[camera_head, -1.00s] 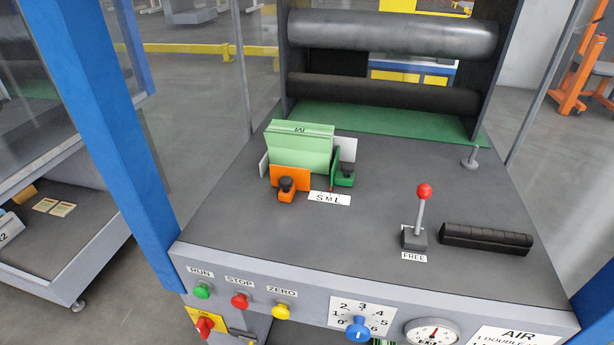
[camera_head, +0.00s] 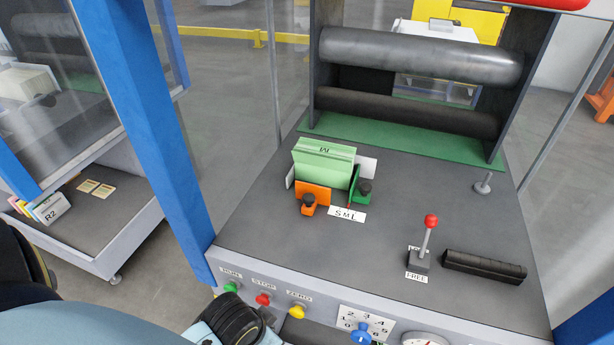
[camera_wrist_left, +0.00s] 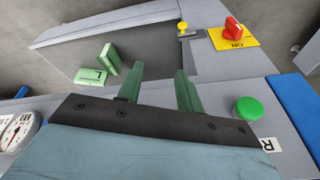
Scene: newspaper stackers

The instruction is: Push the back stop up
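A light green stack (camera_head: 323,160) stands on the grey machine table. Pale plates (camera_head: 367,166) show beside and behind the stack; which part is the back stop I cannot tell. My left gripper (camera_wrist_left: 158,90) is open and empty in the left wrist view, near the front panel by the green RUN button (camera_wrist_left: 249,109). Its fingers are not visible in the head view. My right gripper is not in view.
A red-knobbed lever (camera_head: 428,235) and a black bar (camera_head: 484,266) stand on the right of the table. Rollers (camera_head: 420,55) cross behind the stack. A blue post (camera_head: 150,130) rises at left. In the left wrist view, green bundles (camera_wrist_left: 91,76) lie below the panel.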

